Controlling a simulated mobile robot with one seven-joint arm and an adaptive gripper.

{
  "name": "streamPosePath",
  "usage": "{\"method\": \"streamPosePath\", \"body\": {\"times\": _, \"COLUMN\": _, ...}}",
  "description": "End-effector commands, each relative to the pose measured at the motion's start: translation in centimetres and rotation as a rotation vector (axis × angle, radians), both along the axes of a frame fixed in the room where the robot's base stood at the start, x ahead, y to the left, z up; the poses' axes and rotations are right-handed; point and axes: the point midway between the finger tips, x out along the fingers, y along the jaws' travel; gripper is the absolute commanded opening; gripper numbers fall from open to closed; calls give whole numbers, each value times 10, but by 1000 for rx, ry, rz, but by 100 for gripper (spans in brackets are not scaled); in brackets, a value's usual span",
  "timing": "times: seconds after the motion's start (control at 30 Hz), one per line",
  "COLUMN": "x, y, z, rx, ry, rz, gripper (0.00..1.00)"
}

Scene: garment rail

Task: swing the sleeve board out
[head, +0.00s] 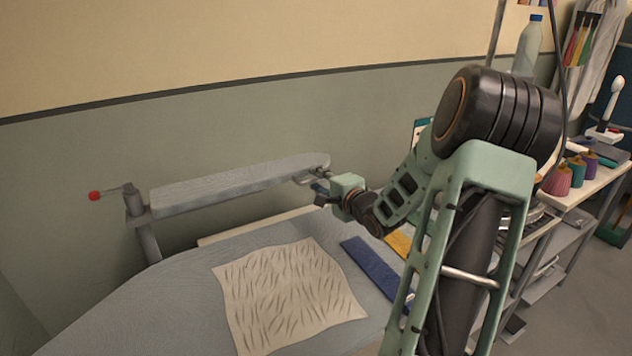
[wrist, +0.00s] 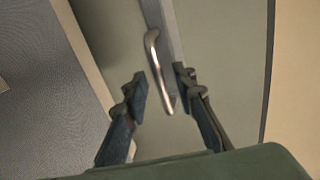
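The sleeve board (head: 240,182) is a narrow grey padded board beside the wall, above the far side of the ironing board. Its left end is at a grey post (head: 136,205) with a red-knobbed lever (head: 95,196). In the wrist view a bent metal handle (wrist: 153,50) hangs from a grey strip, probably the sleeve board's underside. My gripper (head: 318,188) is at the sleeve board's right end. In the wrist view my gripper (wrist: 162,82) is open, with the handle's lower end between its fingers. A clear gap shows on the left; contact on the right is unclear.
The grey ironing board (head: 180,290) carries a patterned cloth (head: 285,295) and a blue strip (head: 375,270). The wall (head: 60,180) is close behind the sleeve board. A shelf unit (head: 590,195) with thread cones stands at right. Space above the cloth is clear.

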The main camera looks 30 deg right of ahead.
Motion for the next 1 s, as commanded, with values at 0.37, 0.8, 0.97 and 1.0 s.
{"method": "streamPosePath", "body": {"times": 0.37, "x": 12, "y": -1, "z": -2, "rx": 0, "ry": 0, "rz": -1, "gripper": 25}}
{"method": "streamPosePath", "body": {"times": 0.8, "x": 11, "y": -1, "z": -2, "rx": 0, "ry": 0, "rz": -1, "gripper": 0}}
{"method": "streamPosePath", "body": {"times": 0.97, "x": 11, "y": -1, "z": -2, "rx": 0, "ry": 0, "rz": -1, "gripper": 0}}
{"method": "streamPosePath", "body": {"times": 1.0, "x": 11, "y": -1, "z": -2, "rx": 0, "ry": 0, "rz": -1, "gripper": 0}}
